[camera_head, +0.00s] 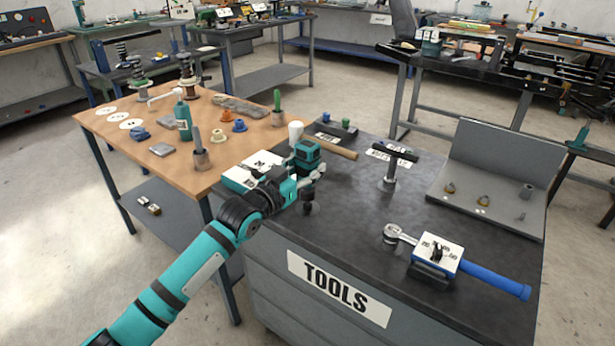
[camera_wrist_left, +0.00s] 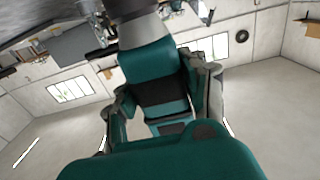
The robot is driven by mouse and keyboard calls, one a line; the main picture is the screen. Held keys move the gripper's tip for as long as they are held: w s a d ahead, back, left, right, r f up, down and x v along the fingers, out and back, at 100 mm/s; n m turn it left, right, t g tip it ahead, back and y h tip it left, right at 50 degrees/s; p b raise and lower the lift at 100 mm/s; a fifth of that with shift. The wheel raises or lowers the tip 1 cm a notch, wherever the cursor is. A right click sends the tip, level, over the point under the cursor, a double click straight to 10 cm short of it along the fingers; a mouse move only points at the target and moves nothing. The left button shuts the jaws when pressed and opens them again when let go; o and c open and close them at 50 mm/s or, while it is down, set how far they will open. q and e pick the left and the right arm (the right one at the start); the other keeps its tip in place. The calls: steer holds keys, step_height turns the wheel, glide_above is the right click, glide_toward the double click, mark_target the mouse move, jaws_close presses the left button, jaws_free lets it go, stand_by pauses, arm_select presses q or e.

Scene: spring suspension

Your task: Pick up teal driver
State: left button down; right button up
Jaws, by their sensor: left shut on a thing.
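The teal driver (camera_head: 307,150), teal with dark parts, is at the left end of the black tool bench in the head view. My left gripper (camera_head: 312,172) is at it, with part of the driver hidden behind the fingers and wrist. In the left wrist view the driver (camera_wrist_left: 147,62) fills the middle, with a teal body, a black band and a grey nose end. The fingers of my left gripper (camera_wrist_left: 165,100) are shut on it from both sides. My right gripper is in neither view.
The bench's dark top (camera_head: 330,220) holds a wooden-handled mallet (camera_head: 335,149), a black T-shaped tool (camera_head: 391,165) and a blue-handled torque wrench (camera_head: 495,280). A grey panel (camera_head: 505,165) stands at the right. The wooden table (camera_head: 115,148) with a teal bottle (camera_head: 183,122) is at left.

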arm_select(q)
steer(key=s+d+r, duration=0.1)
steer(key=s+d, duration=0.1)
steer(key=s, duration=1.3)
steer(key=shift+s+d+r, duration=0.35)
steer(key=shift+s, duration=0.05)
